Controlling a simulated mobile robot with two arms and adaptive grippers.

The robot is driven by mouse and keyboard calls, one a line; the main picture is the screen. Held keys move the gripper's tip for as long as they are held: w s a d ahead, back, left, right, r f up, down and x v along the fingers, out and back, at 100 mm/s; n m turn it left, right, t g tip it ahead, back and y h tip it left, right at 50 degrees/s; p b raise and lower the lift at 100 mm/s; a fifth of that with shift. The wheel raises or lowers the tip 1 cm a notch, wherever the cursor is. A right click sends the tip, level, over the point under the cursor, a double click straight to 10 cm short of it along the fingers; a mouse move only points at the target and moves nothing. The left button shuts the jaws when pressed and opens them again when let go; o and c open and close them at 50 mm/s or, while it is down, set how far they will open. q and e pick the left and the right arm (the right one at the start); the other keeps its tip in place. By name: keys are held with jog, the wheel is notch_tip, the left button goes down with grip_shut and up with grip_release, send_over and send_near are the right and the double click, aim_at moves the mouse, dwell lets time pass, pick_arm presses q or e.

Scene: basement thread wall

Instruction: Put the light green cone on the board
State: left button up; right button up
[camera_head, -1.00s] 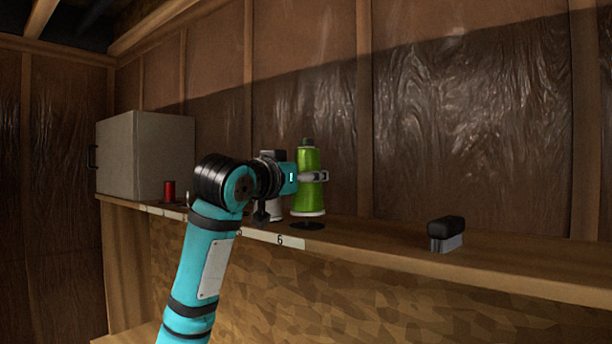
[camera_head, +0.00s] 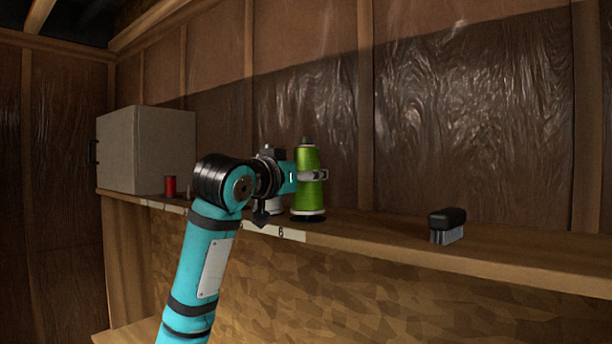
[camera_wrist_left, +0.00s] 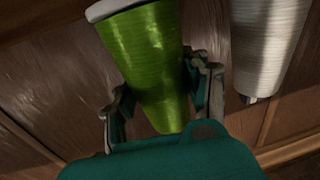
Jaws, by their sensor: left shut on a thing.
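The light green cone (camera_head: 308,190) stands upright at the shelf position marked by a small label, over a dark round base on the board (camera_head: 345,226). Its white bottom rim is at or just above that base; I cannot tell whether they touch. My left gripper (camera_head: 318,176) is shut on the cone at its upper middle, coming from the left. In the left wrist view the green cone (camera_wrist_left: 152,62) sits between the two fingers (camera_wrist_left: 160,95). My right gripper is not in view.
A white cone (camera_head: 276,206) stands just left, partly behind my gripper; it also shows in the left wrist view (camera_wrist_left: 268,45). A red spool (camera_head: 170,186) and grey cabinet (camera_head: 150,150) are farther left.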

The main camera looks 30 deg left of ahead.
pick_arm(q)
jog(key=shift+f, duration=0.2)
jog(key=shift+f, duration=0.15)
jog(key=o, duration=1.3)
jog(key=s, duration=1.2)
jog(key=shift+d, duration=0.35)
